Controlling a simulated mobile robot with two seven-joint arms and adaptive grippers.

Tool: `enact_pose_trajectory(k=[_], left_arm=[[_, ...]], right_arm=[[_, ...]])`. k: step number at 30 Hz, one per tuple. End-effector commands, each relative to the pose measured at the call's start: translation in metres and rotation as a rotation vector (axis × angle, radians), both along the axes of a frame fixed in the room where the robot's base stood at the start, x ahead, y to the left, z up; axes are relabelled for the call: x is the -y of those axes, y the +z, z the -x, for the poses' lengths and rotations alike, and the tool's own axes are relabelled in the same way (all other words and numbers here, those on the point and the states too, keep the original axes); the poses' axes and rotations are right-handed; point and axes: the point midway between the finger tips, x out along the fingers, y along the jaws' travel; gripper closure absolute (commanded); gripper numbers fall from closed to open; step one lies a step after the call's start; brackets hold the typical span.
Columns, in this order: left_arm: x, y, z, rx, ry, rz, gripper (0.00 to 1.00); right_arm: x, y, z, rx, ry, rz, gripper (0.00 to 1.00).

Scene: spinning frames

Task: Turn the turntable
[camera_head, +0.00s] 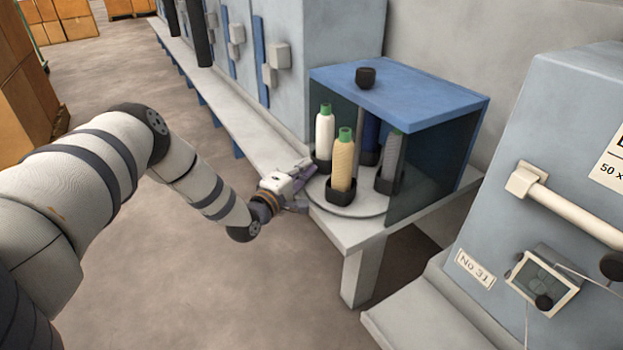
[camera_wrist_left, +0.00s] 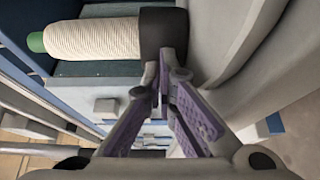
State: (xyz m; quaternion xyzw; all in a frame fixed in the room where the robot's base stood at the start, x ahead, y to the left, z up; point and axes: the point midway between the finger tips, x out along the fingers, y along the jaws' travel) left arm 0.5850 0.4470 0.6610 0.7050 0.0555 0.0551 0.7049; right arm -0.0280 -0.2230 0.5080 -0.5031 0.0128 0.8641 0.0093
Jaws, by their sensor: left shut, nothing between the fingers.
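The round grey turntable (camera_head: 352,208) sits on a light bench inside a blue-topped cabinet with dark see-through sides. It carries several dark cups with bobbins: a white one (camera_head: 324,138), a tan one (camera_head: 343,163), a dark blue one (camera_head: 370,133) and a grey one (camera_head: 390,157), some with green tops. My left gripper (camera_head: 303,180) is at the turntable's left edge, shut and empty. In the left wrist view its purple-padded fingers (camera_wrist_left: 167,85) meet close to a dark cup (camera_wrist_left: 163,32) holding a pale bobbin (camera_wrist_left: 92,40). I cannot tell whether they touch it. My right gripper is not in view.
The blue cabinet top (camera_head: 410,92) with a small black knob (camera_head: 366,77) overhangs the turntable. A grey-blue machine (camera_head: 530,210) with a pale bar handle stands at the right. Grey machines line the bench behind. Open floor lies left of the bench.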

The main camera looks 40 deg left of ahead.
Motion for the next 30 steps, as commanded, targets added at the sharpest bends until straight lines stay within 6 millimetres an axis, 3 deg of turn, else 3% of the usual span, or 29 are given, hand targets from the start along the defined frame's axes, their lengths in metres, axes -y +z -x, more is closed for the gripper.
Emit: enact_pose_trajectory(k=[16, 30], left_arm=[[-0.018, -0.004, -0.027, -0.003, -0.257, -0.003, 1.0], [-0.022, -0.001, -0.041, 0.0, -0.26, 0.0, 1.0]], right_arm=[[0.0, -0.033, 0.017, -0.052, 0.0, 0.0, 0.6], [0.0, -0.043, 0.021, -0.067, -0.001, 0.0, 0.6]])
